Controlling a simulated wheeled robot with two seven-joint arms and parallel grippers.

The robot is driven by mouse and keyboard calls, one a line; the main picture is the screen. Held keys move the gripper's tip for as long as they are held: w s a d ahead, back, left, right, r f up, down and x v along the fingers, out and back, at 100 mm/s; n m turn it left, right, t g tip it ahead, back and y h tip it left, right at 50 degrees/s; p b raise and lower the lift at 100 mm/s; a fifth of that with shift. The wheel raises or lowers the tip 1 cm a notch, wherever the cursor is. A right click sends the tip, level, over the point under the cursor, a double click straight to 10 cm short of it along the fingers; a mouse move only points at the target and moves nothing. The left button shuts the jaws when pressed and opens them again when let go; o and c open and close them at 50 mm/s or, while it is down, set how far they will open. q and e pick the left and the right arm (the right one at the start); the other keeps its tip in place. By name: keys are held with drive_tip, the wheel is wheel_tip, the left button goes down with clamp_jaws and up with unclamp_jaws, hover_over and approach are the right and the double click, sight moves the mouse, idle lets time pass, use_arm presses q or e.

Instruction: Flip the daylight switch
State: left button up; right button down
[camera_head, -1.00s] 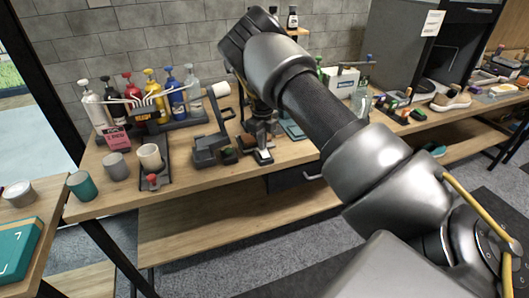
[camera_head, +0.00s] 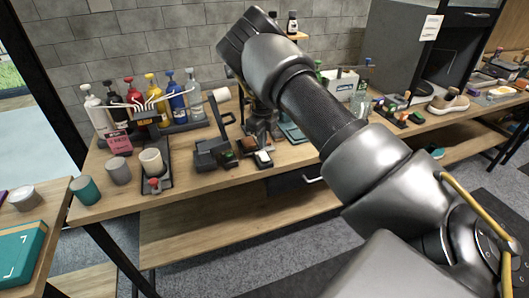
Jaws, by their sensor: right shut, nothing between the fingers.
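My right arm crosses the middle of the view, and its dark right gripper (camera_head: 262,139) hangs down past the wrist over the bench. The gripper is shut and empty, its tips small and partly lost against the dark things around them. Just below the tips is a small dark block with a pale top (camera_head: 263,159). My left gripper is not in view.
A shoe (camera_head: 449,101) and a dark cabinet (camera_head: 408,60) are at the right.

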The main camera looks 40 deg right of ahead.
sight(263, 153)
drive_tip(key=shift+r+p, duration=1.35)
drive_tip(key=shift+r, duration=0.75)
